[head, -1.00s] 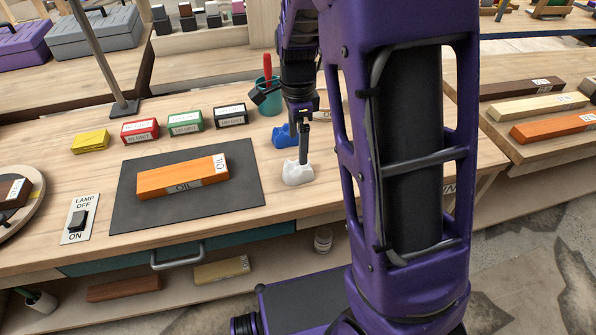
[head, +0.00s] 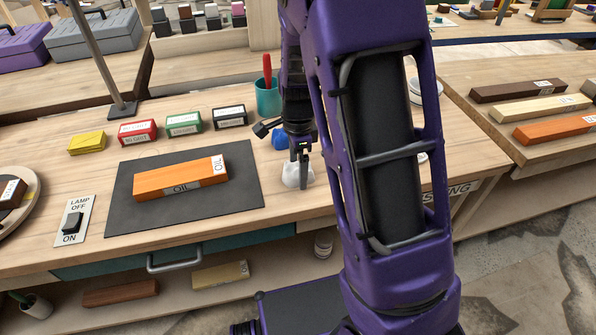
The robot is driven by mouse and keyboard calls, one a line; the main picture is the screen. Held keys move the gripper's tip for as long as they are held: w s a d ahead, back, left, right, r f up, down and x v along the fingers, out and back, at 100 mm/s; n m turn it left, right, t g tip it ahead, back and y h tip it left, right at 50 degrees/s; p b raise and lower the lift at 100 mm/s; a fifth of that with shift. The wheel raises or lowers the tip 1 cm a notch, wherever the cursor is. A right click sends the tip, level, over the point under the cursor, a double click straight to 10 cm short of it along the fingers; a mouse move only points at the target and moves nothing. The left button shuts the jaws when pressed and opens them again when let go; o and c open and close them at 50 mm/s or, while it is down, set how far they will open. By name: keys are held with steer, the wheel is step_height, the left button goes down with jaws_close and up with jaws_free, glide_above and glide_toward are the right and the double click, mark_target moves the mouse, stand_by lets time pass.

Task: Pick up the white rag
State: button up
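The white rag (head: 291,177) is a small crumpled lump on the workbench, just right of the dark mat. My gripper (head: 299,175) points down at the rag, with its fingers in front of and overlapping it in the head view. I cannot tell whether the fingers touch the rag or how far apart they are. Part of the rag is hidden behind the fingers. A blue rag-like lump (head: 279,138) lies just behind, partly covered by my gripper.
An orange block (head: 180,178) marked OIL lies on the dark mat (head: 150,217). Yellow, red, green and black boxes stand behind it. A teal cup (head: 268,101) with a red-handled tool stands behind my gripper. A lamp switch plate (head: 73,222) is at left.

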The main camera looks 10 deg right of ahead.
steer(key=c, duration=1.2)
steer(key=shift+r, duration=0.1)
step_height(320, 180, up, 10)
steer(key=shift+f+p, duration=0.1)
steer(key=shift+p, duration=1)
